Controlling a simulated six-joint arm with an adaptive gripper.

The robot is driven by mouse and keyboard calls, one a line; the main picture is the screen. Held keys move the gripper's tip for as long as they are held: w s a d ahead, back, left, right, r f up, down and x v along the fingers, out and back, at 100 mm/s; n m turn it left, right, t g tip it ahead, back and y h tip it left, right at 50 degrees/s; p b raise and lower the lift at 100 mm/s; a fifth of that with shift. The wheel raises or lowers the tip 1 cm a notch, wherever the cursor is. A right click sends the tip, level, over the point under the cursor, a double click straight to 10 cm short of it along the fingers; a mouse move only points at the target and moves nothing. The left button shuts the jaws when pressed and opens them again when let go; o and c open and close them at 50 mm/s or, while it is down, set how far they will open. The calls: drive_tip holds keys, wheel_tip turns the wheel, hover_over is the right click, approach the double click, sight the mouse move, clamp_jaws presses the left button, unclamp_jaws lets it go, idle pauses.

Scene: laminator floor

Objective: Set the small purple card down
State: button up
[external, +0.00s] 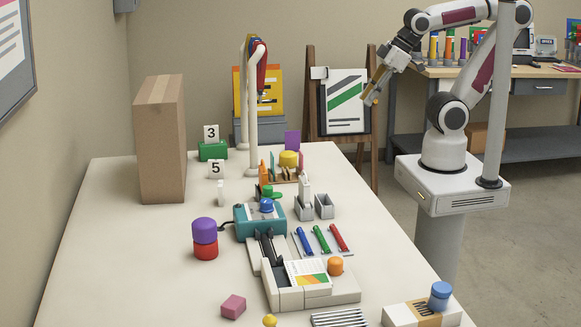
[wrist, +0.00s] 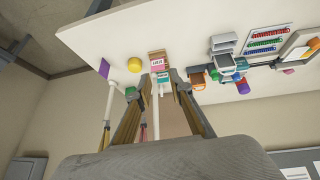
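The small purple card (external: 292,140) stands upright near the far edge of the white table, just behind a yellow round piece (external: 289,159). What holds it up is hidden in the external view. In the wrist view the purple card (wrist: 103,68) shows at the table's edge, left of the yellow piece (wrist: 134,65). My gripper (external: 370,94) is raised in the air beyond the table, to the right of the card and well apart from it. In the wrist view the fingers of my gripper (wrist: 160,82) are spread, with nothing seen held between them.
A wooden rack (external: 288,180) with upright cards stands near the yellow piece. A white lamp post (external: 252,120) rises to its left. A tall cardboard box (external: 160,140) stands at the table's left. A teal machine (external: 260,219), pens and several blocks fill the middle and front.

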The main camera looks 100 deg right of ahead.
drive_tip(key=shift+n+y, duration=0.3)
drive_tip(key=shift+y, duration=0.3)
drive_tip(key=s+a, duration=0.3)
drive_tip(key=shift+a, duration=0.25)
idle(0.6)
